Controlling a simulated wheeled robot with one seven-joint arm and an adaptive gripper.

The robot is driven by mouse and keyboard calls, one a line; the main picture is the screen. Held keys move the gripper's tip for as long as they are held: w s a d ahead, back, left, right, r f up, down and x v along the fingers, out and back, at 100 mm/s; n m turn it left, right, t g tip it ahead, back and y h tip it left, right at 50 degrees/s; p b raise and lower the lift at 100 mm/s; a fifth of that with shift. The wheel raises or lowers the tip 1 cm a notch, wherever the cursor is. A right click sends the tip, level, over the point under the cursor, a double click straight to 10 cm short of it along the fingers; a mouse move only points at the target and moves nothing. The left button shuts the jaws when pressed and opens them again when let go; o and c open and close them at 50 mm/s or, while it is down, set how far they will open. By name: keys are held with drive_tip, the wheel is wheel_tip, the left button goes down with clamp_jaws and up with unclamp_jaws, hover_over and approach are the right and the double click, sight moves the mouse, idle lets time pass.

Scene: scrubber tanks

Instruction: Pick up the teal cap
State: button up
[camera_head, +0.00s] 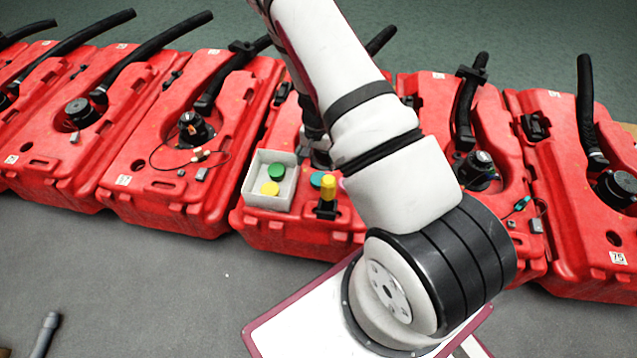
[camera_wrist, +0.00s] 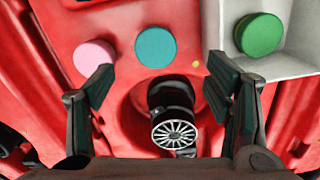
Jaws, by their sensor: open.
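The teal cap (camera_wrist: 156,47) is a round disc lying on the red tank, seen from above in the wrist view. In the head view the teal cap (camera_head: 317,179) shows in part, between the white box and my arm. My gripper (camera_wrist: 168,82) is open and empty, with its two dark fingers apart. In the wrist picture the teal cap appears beyond the fingertips, in the gap between them. In the head view my arm covers most of the gripper.
A pink cap (camera_wrist: 94,56) lies left of the teal cap. A white box (camera_head: 250,188) at its other side holds a green cap (camera_wrist: 259,34) and a yellow cap (camera_head: 270,188). A black fitting (camera_wrist: 172,105) stands close by.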

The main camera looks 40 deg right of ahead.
sight(318, 179)
wheel_tip(318, 179, down, 5)
drive_tip(key=shift+r+b, duration=0.2)
drive_tip(key=shift+b, duration=0.3)
drive_tip(key=shift+s+d+f+b, duration=0.15)
drive_tip(key=shift+f+b, duration=0.4)
drive_tip(key=shift+f, duration=0.8)
drive_tip(key=shift+s+a+f+b, duration=0.15)
drive_tip(key=shift+f+b, duration=0.4)
drive_tip(key=shift+f, duration=0.75)
drive_tip(key=shift+d, duration=0.1)
drive_tip(key=shift+c, duration=0.2)
drive_tip(key=c, duration=1)
